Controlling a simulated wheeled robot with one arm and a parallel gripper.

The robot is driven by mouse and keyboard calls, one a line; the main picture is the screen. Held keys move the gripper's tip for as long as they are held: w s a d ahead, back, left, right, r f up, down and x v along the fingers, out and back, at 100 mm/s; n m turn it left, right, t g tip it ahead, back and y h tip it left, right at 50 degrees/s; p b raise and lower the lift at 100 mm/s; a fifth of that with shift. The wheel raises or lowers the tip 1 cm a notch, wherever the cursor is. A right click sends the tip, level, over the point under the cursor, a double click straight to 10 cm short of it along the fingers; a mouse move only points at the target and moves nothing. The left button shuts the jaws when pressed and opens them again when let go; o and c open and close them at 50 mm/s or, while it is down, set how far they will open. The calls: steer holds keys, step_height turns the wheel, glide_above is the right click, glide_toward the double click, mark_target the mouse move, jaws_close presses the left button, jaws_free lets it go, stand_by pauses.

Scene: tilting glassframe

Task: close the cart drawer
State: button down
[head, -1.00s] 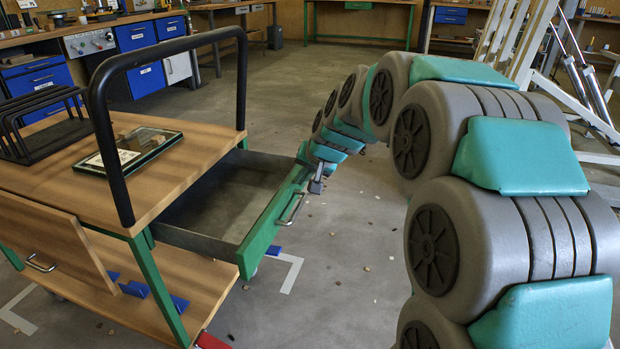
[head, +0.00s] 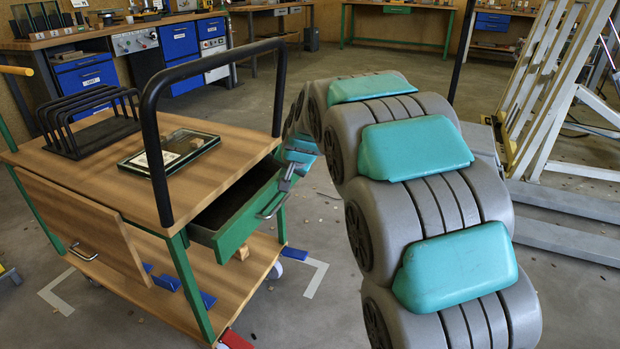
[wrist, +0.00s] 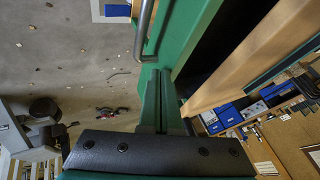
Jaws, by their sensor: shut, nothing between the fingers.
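The cart drawer (head: 240,218) has a green front with a metal bar handle (head: 272,206) and stands partly pulled out from under the wooden cart top (head: 105,170). A strip of its dark inside shows. In the wrist view the green drawer front (wrist: 188,35) and the handle (wrist: 146,28) are close ahead. My gripper (head: 287,180) is at the far end of the drawer front, beside the handle. In the wrist view its fingers (wrist: 160,88) are together and empty, up against or very near the front; I cannot tell whether they touch.
On the cart top are a black rack (head: 90,125) and a glass-topped frame (head: 170,150). A black push bar (head: 155,130) arches over the cart's near side. A white tilting frame (head: 545,90) stands at the right. Floor between it and the cart is mostly clear.

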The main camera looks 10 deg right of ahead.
steer(key=shift+w+a+p, duration=0.25)
steer(key=shift+w+a, duration=0.6)
steer(key=shift+a, duration=0.3)
steer(key=shift+w+a+p, duration=0.25)
steer(key=shift+w+a, duration=0.55)
steer(key=shift+a, duration=0.3)
steer(key=shift+d, duration=0.1)
